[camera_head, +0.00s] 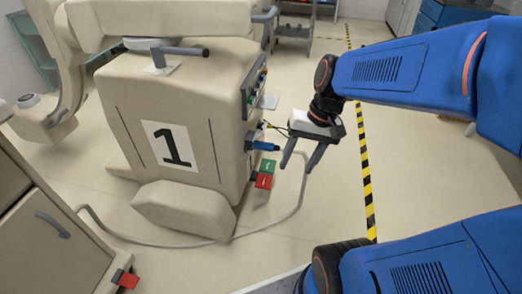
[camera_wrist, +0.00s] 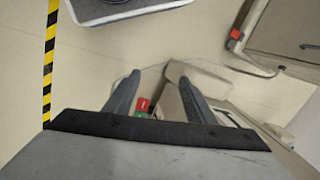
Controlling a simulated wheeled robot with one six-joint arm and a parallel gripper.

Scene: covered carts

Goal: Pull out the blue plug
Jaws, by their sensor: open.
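The blue plug (camera_head: 263,145) sticks out sideways from the right side of the beige cart marked "1" (camera_head: 205,172). In the wrist view, my open fingers (camera_wrist: 159,78) show at the middle, with part of the beige cart beyond; I cannot make out the plug there.
A green block (camera_head: 268,164) and a red block (camera_head: 263,181) sit low on the cart's side, below the plug. The cable loops across the floor to a beige cabinet (camera_head: 45,240) at left. Yellow-black tape (camera_head: 366,180) marks open floor at right.

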